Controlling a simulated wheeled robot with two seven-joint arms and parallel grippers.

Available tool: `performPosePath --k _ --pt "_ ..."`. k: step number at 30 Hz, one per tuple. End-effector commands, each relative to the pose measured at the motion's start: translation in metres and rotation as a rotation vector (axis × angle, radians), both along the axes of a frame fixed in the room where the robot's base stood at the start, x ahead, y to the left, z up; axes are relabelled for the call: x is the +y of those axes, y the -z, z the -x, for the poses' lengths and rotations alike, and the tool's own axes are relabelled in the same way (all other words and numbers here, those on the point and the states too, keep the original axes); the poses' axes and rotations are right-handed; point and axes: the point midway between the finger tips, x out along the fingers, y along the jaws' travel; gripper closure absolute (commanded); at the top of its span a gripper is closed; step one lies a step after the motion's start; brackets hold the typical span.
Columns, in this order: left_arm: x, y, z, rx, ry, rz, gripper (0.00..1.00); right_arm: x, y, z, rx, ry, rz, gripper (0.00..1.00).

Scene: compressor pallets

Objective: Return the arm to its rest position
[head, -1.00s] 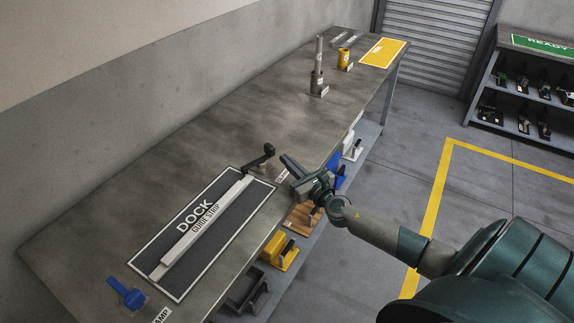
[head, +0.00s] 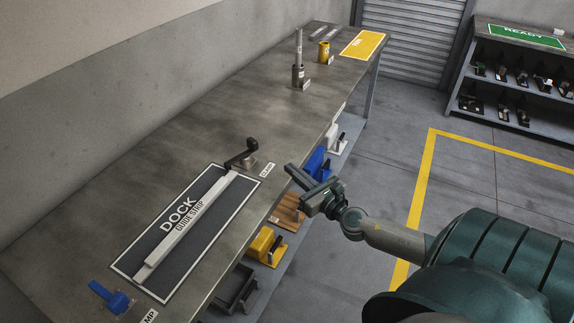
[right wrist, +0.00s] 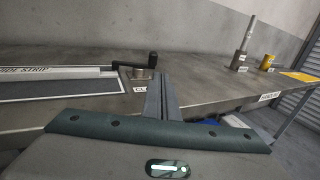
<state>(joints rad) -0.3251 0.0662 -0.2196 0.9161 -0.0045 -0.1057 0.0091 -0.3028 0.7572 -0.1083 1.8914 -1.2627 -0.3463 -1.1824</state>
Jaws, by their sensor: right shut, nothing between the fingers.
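My right gripper (head: 296,180) is shut and empty in the head view. It hangs in front of the workbench's front edge, to the right of the black-handled clamp (head: 240,155) and apart from it. In the right wrist view its closed fingers (right wrist: 160,97) point at the bench, with the clamp (right wrist: 140,66) just behind and to their left. My right arm (head: 395,238) reaches in from the lower right. My left gripper is in neither view.
The bench (head: 215,115) bears the dock plate (head: 205,232) with a white guide strip, a blue clamp (head: 110,297), a grey post (head: 298,70), a yellow cylinder (head: 324,53) and a yellow mat (head: 362,44). Floor to the right is clear up to the ready rack (head: 520,75).

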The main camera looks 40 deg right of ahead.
Motion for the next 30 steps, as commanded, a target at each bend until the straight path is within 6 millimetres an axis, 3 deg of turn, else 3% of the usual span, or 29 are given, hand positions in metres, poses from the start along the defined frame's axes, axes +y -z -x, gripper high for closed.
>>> performPosePath --k 23,26,30 --pt "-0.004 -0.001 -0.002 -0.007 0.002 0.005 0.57 0.000 -0.001 0.006 -0.001 0.001 -0.004 1.00" --pt "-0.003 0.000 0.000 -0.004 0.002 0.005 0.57 0.001 0.000 0.009 -0.004 0.015 -0.047 1.00" --pt "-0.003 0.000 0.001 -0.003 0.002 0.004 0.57 0.004 0.003 0.020 -0.018 0.088 -0.245 1.00"
